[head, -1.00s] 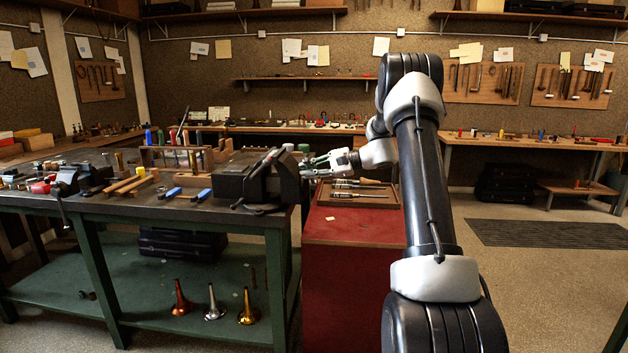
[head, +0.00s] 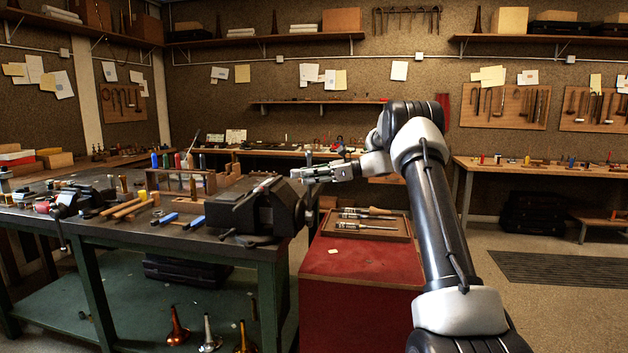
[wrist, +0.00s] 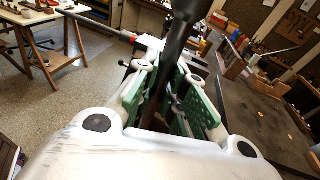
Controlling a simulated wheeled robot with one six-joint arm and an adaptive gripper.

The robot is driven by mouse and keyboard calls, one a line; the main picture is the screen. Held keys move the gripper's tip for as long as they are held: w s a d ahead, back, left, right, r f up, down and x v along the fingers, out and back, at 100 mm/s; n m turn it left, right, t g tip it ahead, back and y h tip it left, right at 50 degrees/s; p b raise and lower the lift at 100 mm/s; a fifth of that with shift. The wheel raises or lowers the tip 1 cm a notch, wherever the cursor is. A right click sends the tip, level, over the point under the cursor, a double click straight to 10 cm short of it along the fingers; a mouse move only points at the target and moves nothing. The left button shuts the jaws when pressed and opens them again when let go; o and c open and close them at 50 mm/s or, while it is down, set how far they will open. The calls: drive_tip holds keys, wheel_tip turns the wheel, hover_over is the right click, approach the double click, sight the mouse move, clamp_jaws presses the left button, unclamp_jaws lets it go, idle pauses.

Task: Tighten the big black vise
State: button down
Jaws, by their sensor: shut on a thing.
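The big black vise (head: 262,210) stands on the right end of the dark workbench. My gripper (head: 310,173) is at the vise's upper right side in the head view. In the wrist view its green-padded fingers (wrist: 176,108) are shut on a dark bar (wrist: 178,45), which looks like the vise handle. The bar runs between the fingers and up out of the picture. The lower part of the grip is hidden by my gripper's white body.
The workbench (head: 120,232) carries a smaller vise (head: 82,200), a wooden tool rack (head: 205,183) and loose hand tools left of the big vise. A red cabinet (head: 362,265) with a wooden tool tray (head: 395,238) stands to the right. Open floor lies further right.

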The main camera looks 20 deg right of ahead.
drive_tip(key=shift+w+d+f+m, duration=0.25)
drive_tip(key=shift+w+d+m, duration=0.5)
drive_tip(key=shift+d+m, duration=0.05)
drive_tip(key=c, duration=1.5)
unclamp_jaws()
drive_tip(key=shift+d, duration=0.1)
drive_tip(key=shift+o, duration=0.2)
drive_tip(key=shift+r, duration=0.1)
drive_tip(key=v, duration=1.1)
drive_tip(key=shift+s+d, duration=0.15)
drive_tip(key=shift+d, duration=0.25)
